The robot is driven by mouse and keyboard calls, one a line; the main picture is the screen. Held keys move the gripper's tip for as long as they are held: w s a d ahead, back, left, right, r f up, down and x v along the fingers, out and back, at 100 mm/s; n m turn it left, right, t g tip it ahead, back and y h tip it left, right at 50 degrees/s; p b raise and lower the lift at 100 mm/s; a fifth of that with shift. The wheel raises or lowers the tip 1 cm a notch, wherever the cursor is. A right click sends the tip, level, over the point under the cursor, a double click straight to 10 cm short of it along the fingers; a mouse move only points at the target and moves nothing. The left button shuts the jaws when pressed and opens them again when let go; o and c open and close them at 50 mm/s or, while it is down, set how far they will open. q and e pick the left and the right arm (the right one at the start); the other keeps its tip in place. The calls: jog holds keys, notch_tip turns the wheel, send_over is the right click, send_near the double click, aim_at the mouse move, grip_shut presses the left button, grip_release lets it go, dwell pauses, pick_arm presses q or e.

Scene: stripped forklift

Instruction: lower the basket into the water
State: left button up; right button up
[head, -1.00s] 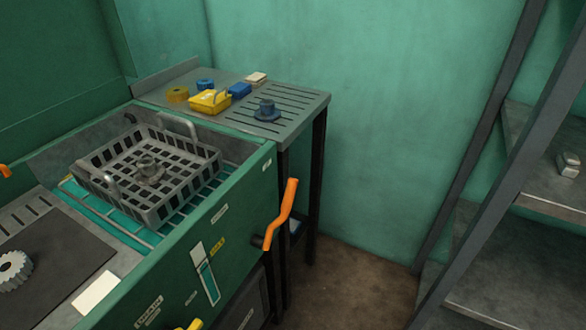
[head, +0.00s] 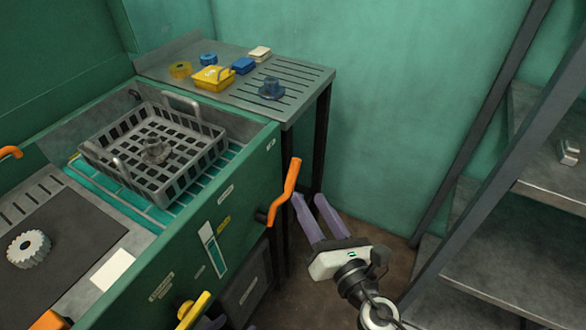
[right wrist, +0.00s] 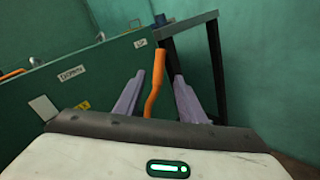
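The grey lattice basket (head: 190,165) sits on a wire rack in the green tank (head: 235,200), with a grey flanged part (head: 155,150) in it. Teal water (head: 105,193) shows below and beside it. An orange crank lever (head: 286,185) sticks up from the tank's right front. My right gripper (head: 311,198) is open and empty, right of the lever and apart from it. In the right wrist view the lever (right wrist: 155,85) appears between the two purple fingers. A small purple piece at the bottom edge, by a yellow handle (head: 193,310), seems to be my left gripper (head: 211,323), mostly cut off.
A slotted side table (head: 310,78) holds a yellow tray (head: 213,79), blue and yellow parts and a blue flanged part (head: 271,88). A grey gear (head: 28,249) lies on the dark mat at left. Metal shelving (head: 500,255) stands at right. Floor lies between.

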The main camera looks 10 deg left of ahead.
aim_at(295, 177)
jog(key=x, duration=1)
jog(key=shift+w+a+b, duration=0.1)
jog(key=shift+b, duration=0.25)
grip_shut()
